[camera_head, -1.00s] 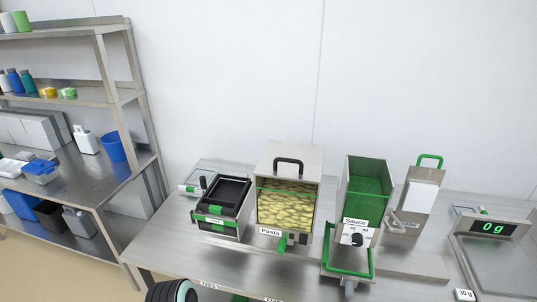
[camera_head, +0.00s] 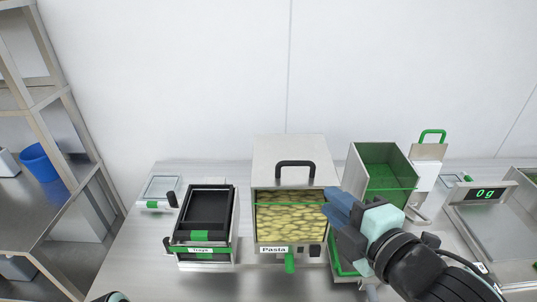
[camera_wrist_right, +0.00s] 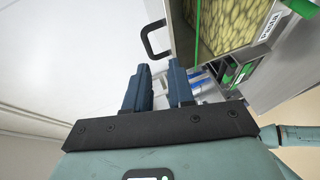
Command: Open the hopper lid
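The pasta hopper is a steel box with a clear front (camera_head: 290,222) showing yellow pasta. Its steel lid (camera_head: 290,150) is closed and carries a black arched handle (camera_head: 295,164). The handle also shows in the right wrist view (camera_wrist_right: 149,38), beyond the fingertips and apart from them. My right gripper (camera_head: 338,205) is at the hopper's right front, in front of the sauce hopper. Its two blue fingers are apart with nothing between them in the right wrist view (camera_wrist_right: 160,80). My left gripper is out of view; only a bit of my arm shows at the bottom edge.
The green sauce hopper (camera_head: 382,165) stands close on the right, partly hidden by my right gripper. A black tray holder (camera_head: 207,210) stands on the left. A scale reading 0 g (camera_head: 488,193) is at the far right. The wall behind is clear.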

